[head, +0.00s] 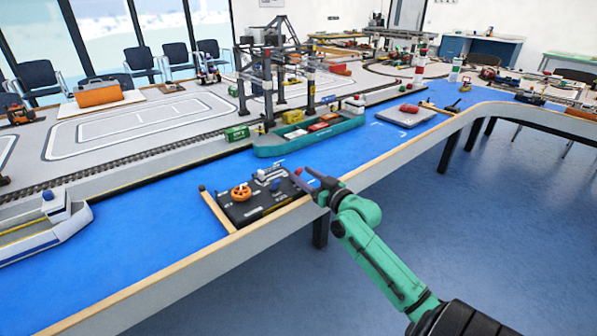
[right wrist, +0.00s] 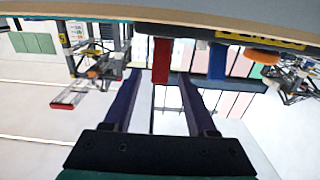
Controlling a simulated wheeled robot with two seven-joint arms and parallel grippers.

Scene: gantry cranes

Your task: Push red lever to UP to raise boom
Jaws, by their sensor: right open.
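The red lever (right wrist: 161,62) sticks out from the edge of the dark control panel (head: 240,212). In the right wrist view, which looks upside down, it appears between the two fingers of my right gripper (right wrist: 160,76). The fingers are spread apart and I see no grip on the lever. In the head view my right gripper (head: 306,179) is at the panel's right end, and the lever is largely hidden there. Whether a finger touches the lever, I cannot tell. The gantry crane (head: 268,88) stands behind the ship. My left gripper is not in view.
A blue lever (right wrist: 217,62) and an orange wheel (head: 241,192) sit on the same panel. A green ship (head: 312,140) with containers lies behind it on the blue water surface. The table's wooden front edge runs beneath my right arm.

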